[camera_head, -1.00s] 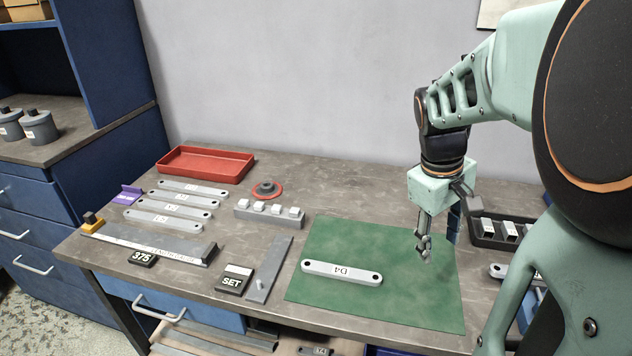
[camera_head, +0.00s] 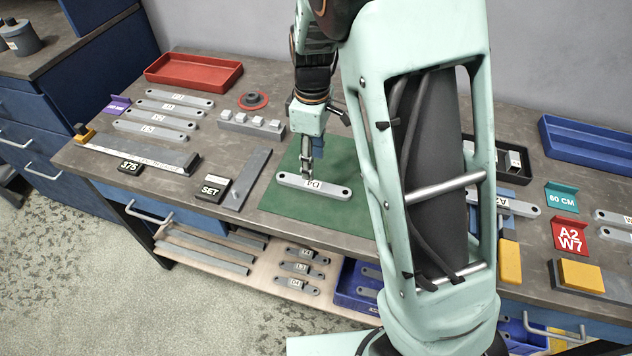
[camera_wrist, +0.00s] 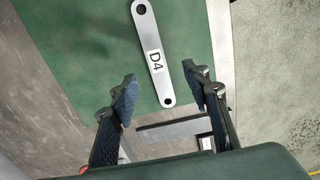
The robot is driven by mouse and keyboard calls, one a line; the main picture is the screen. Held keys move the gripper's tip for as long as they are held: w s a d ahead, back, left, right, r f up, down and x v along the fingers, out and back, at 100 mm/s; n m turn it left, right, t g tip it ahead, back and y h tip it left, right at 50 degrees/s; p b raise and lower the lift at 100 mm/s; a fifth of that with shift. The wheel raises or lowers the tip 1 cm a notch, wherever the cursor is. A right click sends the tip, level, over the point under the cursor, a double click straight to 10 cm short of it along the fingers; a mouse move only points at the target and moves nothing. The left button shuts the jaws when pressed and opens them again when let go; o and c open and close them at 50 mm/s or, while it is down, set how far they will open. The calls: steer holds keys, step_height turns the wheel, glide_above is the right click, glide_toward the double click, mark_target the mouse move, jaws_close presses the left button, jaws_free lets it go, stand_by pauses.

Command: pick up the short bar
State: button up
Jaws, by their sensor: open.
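A grey bar labelled D4 (camera_head: 332,190) lies flat on the green mat (camera_head: 285,199), with a hole at each end. My gripper (camera_head: 306,174) points down at the bar near its middle. In the wrist view the open fingers (camera_wrist: 162,85) stand on either side of the bar's near end (camera_wrist: 158,78), with nothing held. The gap in height between fingertips and bar cannot be told. Several grey bars (camera_head: 180,95) lie in a row at the left of the bench. Which bar is meant as the short one is not marked.
A gauge block (camera_head: 140,152) with a 375 plate, a SET plate (camera_head: 212,188) and a flat strip (camera_head: 244,178) lie left of the mat. A red tray (camera_head: 195,72) stands behind. Blue trays (camera_head: 585,140) and signs (camera_head: 567,234) are at right. My arm hides part of the bench.

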mark_target(313, 184)
steer(key=shift+w+f+p, duration=0.15)
steer(key=shift+w+f, duration=0.05)
steer(key=shift+f, duration=1.9)
steer(key=shift+w+f+p, duration=0.15)
steer(key=shift+w+f, duration=0.05)
steer(key=shift+f, duration=1.9)
jaws_close()
